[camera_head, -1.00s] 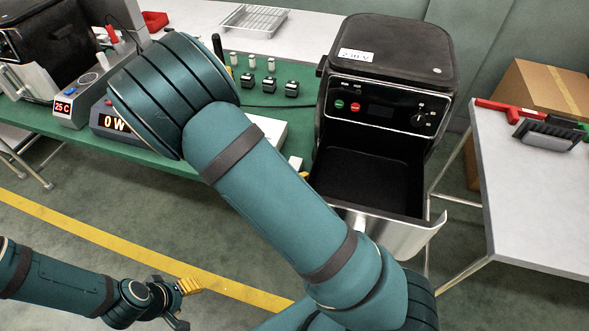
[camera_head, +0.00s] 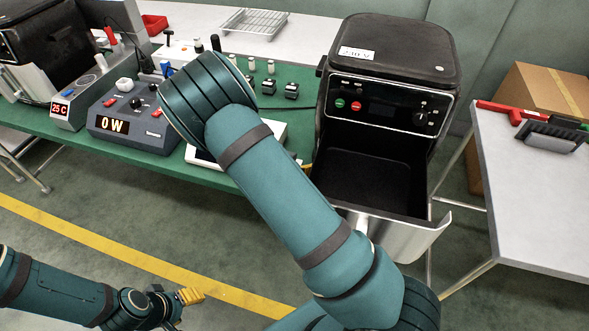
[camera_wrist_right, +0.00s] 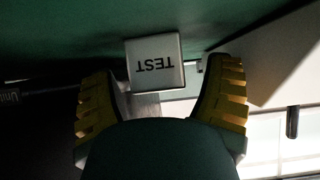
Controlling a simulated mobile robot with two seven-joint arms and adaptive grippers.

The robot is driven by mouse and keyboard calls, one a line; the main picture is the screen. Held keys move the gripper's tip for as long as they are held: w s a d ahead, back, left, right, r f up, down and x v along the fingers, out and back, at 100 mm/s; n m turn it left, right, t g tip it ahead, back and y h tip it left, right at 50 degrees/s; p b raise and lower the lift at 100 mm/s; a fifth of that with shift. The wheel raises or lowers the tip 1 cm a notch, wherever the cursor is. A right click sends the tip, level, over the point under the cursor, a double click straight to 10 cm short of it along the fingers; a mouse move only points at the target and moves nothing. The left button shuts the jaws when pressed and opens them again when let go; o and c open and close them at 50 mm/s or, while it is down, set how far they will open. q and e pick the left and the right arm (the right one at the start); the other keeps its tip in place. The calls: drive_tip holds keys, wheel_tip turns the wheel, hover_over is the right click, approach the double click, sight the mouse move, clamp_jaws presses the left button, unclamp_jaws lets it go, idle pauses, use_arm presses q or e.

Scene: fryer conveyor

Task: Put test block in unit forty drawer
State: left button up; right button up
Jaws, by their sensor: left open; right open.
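The test block (camera_wrist_right: 155,63) is a pale square block marked TEST. In the right wrist view it lies ahead of and between the spread yellow fingers of my right gripper (camera_wrist_right: 161,100), close to a dark green surface; I cannot tell whether they touch it. In the head view my right arm hides this gripper and the block. The black fryer (camera_head: 390,55) in the middle has its drawer (camera_head: 405,237) pulled out, and the part of the drawer I see looks empty. Its unit number is not readable. My left gripper (camera_head: 185,300) is open, low at the left, away from the table.
A white device (camera_head: 205,155) lies partly behind my right arm. A grey table (camera_head: 520,210) stands right, with floor between.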

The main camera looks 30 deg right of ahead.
clamp_jaws()
drive_tip(key=shift+r, duration=0.1)
drive_tip(key=shift+a+r+p, duration=0.25)
drive_tip(key=shift+r+p, duration=0.05)
drive_tip(key=shift+r, duration=0.15)
drive_tip(key=r, duration=0.2)
drive_tip(key=r+p, duration=0.1)
drive_tip(key=r, duration=0.1)
drive_tip(key=r+p, duration=0.1)
drive_tip(key=r, duration=0.1)
drive_tip(key=shift+a+r, duration=0.2)
drive_tip(key=shift+a, duration=0.1)
use_arm(q)
wheel_tip(320, 180, up, 6)
drive_tip(key=w+p, duration=0.2)
drive_tip(key=p, duration=0.1)
drive_tip(key=shift+a+t+p, duration=0.2)
drive_tip(key=shift+t+p, duration=0.15)
drive_tip(key=shift+t, duration=0.05)
use_arm(e)
drive_tip(key=w+a, duration=0.1)
drive_tip(key=a, duration=1.8)
drive_tip(key=shift+w+f, duration=0.15)
drive_tip(key=shift+w, duration=0.15)
